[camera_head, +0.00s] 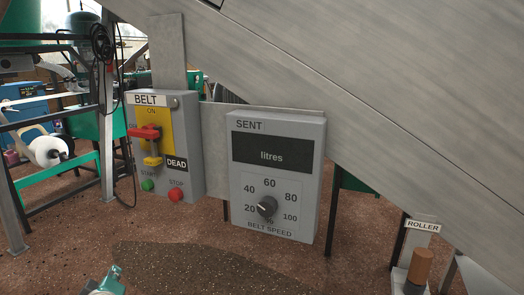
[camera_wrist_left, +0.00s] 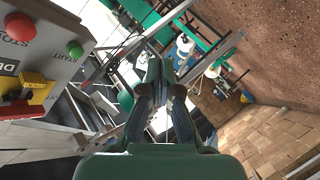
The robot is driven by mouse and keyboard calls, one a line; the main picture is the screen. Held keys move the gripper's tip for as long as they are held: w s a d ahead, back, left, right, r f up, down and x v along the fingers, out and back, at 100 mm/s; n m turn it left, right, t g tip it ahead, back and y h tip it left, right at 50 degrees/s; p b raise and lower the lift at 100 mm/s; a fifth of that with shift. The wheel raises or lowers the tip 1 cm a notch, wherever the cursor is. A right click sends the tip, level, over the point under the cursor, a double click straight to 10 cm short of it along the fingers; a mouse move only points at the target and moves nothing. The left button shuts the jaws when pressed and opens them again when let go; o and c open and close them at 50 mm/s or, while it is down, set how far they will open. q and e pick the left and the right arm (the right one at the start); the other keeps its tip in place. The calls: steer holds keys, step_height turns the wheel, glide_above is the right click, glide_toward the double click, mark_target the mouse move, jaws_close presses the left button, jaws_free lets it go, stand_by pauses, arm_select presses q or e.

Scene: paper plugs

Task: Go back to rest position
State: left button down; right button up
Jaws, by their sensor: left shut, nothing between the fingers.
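My left gripper (camera_wrist_left: 163,82) shows in the left wrist view with its dark fingers together and nothing between them. In the head view only a small green part of my left gripper (camera_head: 106,282) shows at the bottom edge, in front of and below the BELT box, apart from it. The rest of that arm is out of frame. My right gripper is in neither view.
The BELT box (camera_head: 188,150) has a red switch handle (camera_head: 146,132), a green button and a red button (camera_head: 176,195). Right of it stands the SENT box (camera_head: 277,185) with a dial (camera_head: 267,207). A brown ROLLER knob (camera_head: 420,266) stands at lower right. The brown floor (camera_head: 70,235) is open at lower left.

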arm_select(q)
steer(key=s+d+f+m+g+h, duration=0.2)
steer(key=d+f, duration=0.1)
steer(key=f, duration=0.5)
steer(key=s+d+f+m+g+h, duration=0.15)
steer(key=d+f, duration=0.25)
steer(key=f, duration=0.4)
steer(key=s+d+f+m+g+h, duration=0.1)
steer(key=s+d+f+g, duration=0.15)
steer(key=f, duration=0.55)
steer(key=s+d+f+m+g+h, duration=0.3)
steer(key=s+d+f, duration=0.5)
steer(key=s+f, duration=0.2)
steer(key=s+d+f+m+g+h+p, duration=0.15)
steer(key=s+d+m+g, duration=0.3)
steer(key=s, duration=0.55)
step_height(320, 180, up, 21)
steer(key=n+p, duration=0.1)
steer(key=p, duration=1.9)
steer(key=shift+s+d+f, duration=0.1)
